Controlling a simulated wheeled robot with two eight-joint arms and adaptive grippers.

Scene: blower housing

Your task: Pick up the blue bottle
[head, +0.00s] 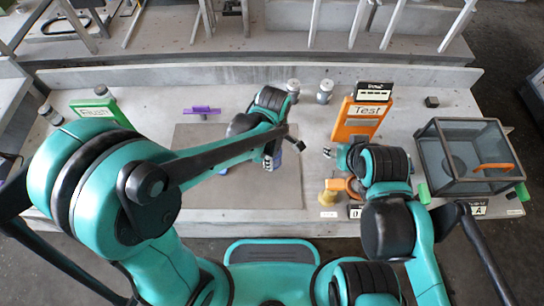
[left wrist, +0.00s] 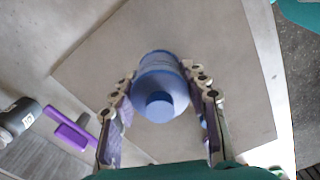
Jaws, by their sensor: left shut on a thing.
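The blue bottle (left wrist: 160,88) is between the two fingers of my left gripper in the left wrist view, its cap facing the camera. My left gripper (left wrist: 161,80) is shut on the bottle, one finger on each side. In the head view my left gripper (head: 271,160) is over the right part of the grey mat, and my arm hides most of the bottle. Whether the bottle touches the mat is unclear. My right gripper (head: 338,153) is in front of the orange Test sign, and its fingers are too small to read.
The grey mat (head: 205,150) lies mid-table. A purple object (head: 201,110) lies at its far edge. The orange Test sign (head: 360,112), green Fresh sign (head: 100,112) and glass box (head: 440,150) stand around it. Metal cylinders (head: 325,90) stand behind. A yellow-based part (head: 328,197) is near the front edge.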

